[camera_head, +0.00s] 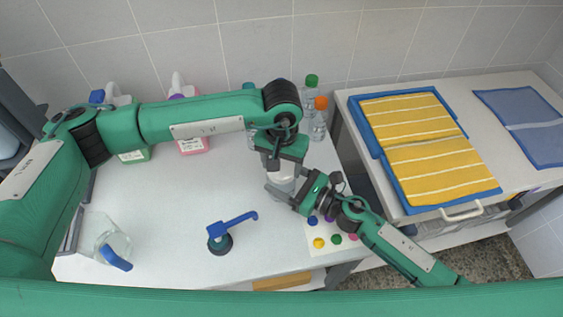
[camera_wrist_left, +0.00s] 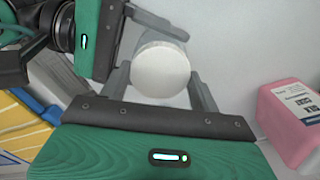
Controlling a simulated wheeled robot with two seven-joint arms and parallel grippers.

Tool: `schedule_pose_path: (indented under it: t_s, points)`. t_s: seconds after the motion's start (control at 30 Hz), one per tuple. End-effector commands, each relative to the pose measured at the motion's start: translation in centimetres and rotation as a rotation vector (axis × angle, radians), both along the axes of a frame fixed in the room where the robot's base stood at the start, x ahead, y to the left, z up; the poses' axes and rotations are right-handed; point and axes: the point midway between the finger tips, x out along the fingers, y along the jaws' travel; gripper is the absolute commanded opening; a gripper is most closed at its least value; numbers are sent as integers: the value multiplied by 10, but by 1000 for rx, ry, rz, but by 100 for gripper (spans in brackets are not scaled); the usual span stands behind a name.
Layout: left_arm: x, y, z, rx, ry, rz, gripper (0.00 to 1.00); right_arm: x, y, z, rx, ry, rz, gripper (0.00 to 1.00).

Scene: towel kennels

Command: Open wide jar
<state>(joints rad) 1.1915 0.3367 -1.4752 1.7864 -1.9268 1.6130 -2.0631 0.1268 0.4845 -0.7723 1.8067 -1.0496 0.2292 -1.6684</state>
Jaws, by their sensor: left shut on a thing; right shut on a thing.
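The wide jar (camera_head: 283,186) stands upright on the white table, a little right of its middle, mostly hidden by my grippers. Its round white lid (camera_wrist_left: 160,70) shows from above in the left wrist view. My left gripper (camera_head: 282,168) points down over the jar, its fingers on either side of the lid, shut on it. My right gripper (camera_head: 280,190) reaches in from the lower right and is shut on the jar's body. It also shows at the upper left of the left wrist view (camera_wrist_left: 125,35). The lid appears to be on the jar; I cannot tell how tight it is.
A pink bottle (camera_head: 190,142), a green bottle (camera_head: 132,154) and clear bottles (camera_head: 318,126) stand at the back. A blue tray (camera_head: 398,203) with yellow towels is on the right cabinet.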

Motion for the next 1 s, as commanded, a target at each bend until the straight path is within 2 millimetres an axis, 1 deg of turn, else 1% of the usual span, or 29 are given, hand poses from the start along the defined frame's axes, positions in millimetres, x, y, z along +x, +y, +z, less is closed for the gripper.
schedule_pose_path:
  t_s: [0.1,1.0]
  points:
    - [0,0,0,0,0,187,36,0,0,0,-1,1,-1,4]
    - [0,0,1,1,0,1646,36,0,0,-1,-1,1,0,4]
